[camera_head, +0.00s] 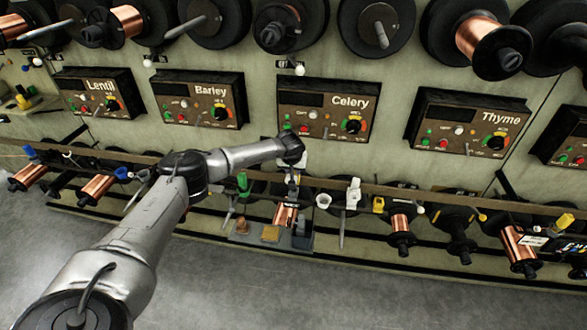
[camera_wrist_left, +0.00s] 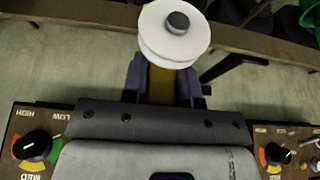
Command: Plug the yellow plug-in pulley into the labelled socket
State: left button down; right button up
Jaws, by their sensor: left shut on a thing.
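My left gripper (camera_wrist_left: 160,85) is shut on the yellow plug-in pulley. In the left wrist view the pulley's yellow body (camera_wrist_left: 160,88) sits between two dark purple fingers, and its white wheel (camera_wrist_left: 165,42) with a dark grey cap stands beyond them. In the head view my left arm reaches in from the lower left, and the gripper (camera_head: 292,182) points down below the Celery panel, by the brown rail. The held pulley is too small to make out there. I cannot tell which spot is the labelled socket. My right gripper is not in view.
Control panels marked Lentil (camera_head: 97,92), Barley (camera_head: 200,98), Celery (camera_head: 322,109) and Thyme (camera_head: 465,122) line the wall. Copper spools (camera_head: 485,45) hang above and below. A brown rail (camera_head: 410,186) runs along the front. A tray (camera_head: 250,242) holds small parts. The grey floor is clear.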

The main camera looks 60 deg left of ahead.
pick_arm(q)
jog(key=shift+f, duration=0.25)
jog(key=shift+f+b, duration=0.4)
jog(key=shift+f, duration=0.05)
jog(key=shift+f+b, duration=0.75)
jog(key=shift+f, duration=0.6)
jog(key=c, duration=0.8)
grip_release()
jog(key=p+v, duration=0.5)
jog(key=v, duration=0.7)
jog(key=shift+r, duration=0.3)
jog(key=shift+s+d+r, duration=0.15)
jog(key=shift+d+r, duration=0.05)
jog(key=shift+r, duration=0.4)
